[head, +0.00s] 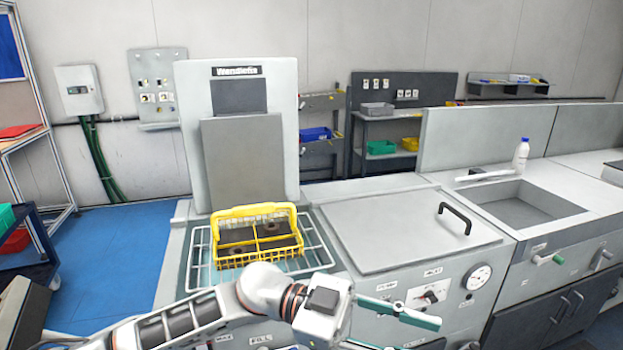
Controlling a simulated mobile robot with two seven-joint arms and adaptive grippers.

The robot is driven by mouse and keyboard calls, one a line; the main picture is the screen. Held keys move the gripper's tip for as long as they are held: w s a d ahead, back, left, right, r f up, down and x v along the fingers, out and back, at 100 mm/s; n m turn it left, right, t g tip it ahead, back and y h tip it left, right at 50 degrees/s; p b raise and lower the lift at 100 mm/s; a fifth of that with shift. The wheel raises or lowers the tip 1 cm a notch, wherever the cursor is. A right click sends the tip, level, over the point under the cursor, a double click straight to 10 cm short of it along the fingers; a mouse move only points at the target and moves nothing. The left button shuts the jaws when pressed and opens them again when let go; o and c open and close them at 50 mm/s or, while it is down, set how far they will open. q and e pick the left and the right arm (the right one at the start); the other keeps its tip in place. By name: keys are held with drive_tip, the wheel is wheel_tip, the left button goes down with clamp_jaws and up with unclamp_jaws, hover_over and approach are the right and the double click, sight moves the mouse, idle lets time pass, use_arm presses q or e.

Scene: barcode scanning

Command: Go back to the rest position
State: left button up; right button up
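My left arm comes in from the bottom left. Its gripper (413,336) has teal-tipped fingers spread apart, with nothing seen between them. It points right, in front of the machine's front panel, and the lower finger is partly cut off by the bottom edge. My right gripper is not in view. A yellow basket (229,256) with dark contents sits upright on a wire rack (318,256) in the machine's open bay. The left gripper is to the right of the basket and nearer to me, apart from it.
A grey lid with a black handle (455,218) covers the counter right of the rack. Farther right are a sink (517,210) and a white bottle (521,154). A dark cart (30,262) stands at the left edge. Blue floor (110,255) is clear left of the machine.

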use_arm(q)
drive_tip(key=w+a+f+n+t+h, duration=0.1)
drive_tip(key=w+a+f+n+t, duration=0.2)
drive_tip(key=w+a+n+t, duration=0.5)
drive_tip(key=w+a+f+n+t, duration=0.25)
drive_tip(key=n+t, duration=0.45)
drive_tip(key=t, duration=0.5)
drive_tip(key=w+a+f+n+t+y, duration=0.25)
drive_tip(key=a+f+n+y, duration=0.2)
drive_tip(key=f, duration=0.45)
drive_tip(key=s+a+f+n+g+y, duration=0.1)
drive_tip(key=s+a+f+y, duration=0.4)
drive_tip(key=f, duration=0.8)
drive_tip(key=s+a+f+g+y, duration=0.4)
drive_tip(key=s+a+f, duration=0.8)
drive_tip(key=a, duration=0.3)
drive_tip(key=shift+f+n+y, duration=0.35)
drive_tip(key=shift+f+y, duration=0.3)
drive_tip(key=shift+y, duration=0.1)
